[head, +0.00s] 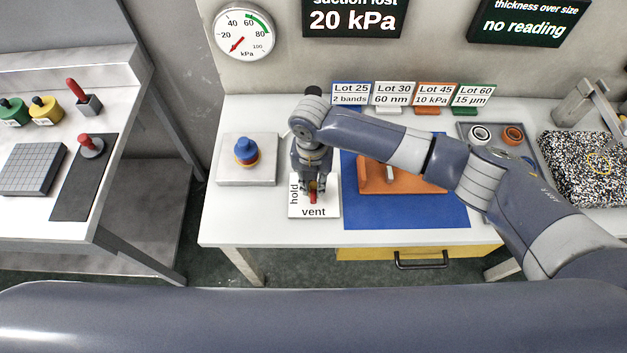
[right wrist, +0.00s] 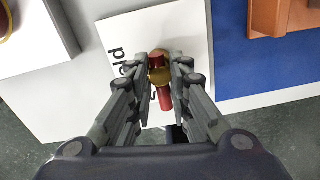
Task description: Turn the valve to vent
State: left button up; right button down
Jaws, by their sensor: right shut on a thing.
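The valve has a red lever (head: 313,198) and a brass hub, and sits on a white plate (head: 327,211) marked "hold" on its left side and "vent" along its front. The lever points towards the "vent" word. My right gripper (head: 313,187) reaches down over the valve and hides part of it. In the right wrist view, its fingers (right wrist: 162,85) are shut on the valve lever, one on each side, and the red lever (right wrist: 165,101) and brass hub (right wrist: 159,75) show between them. My left gripper is not in view.
A stand with a blue-topped piece (head: 246,152) is left of the valve. A blue mat (head: 408,211) with an orange block (head: 402,178) lies to the right. A gauge (head: 243,32) and a display reading "suction lost 20 kPa" (head: 353,18) hang behind.

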aim_at(312, 186)
dwell(0.3)
jog(key=c, duration=1.4)
grip_release()
jog(key=shift+c, duration=0.2)
notch_tip(312, 186, up, 12)
jog(key=shift+a, duration=0.15)
jog(key=shift+s, duration=0.1)
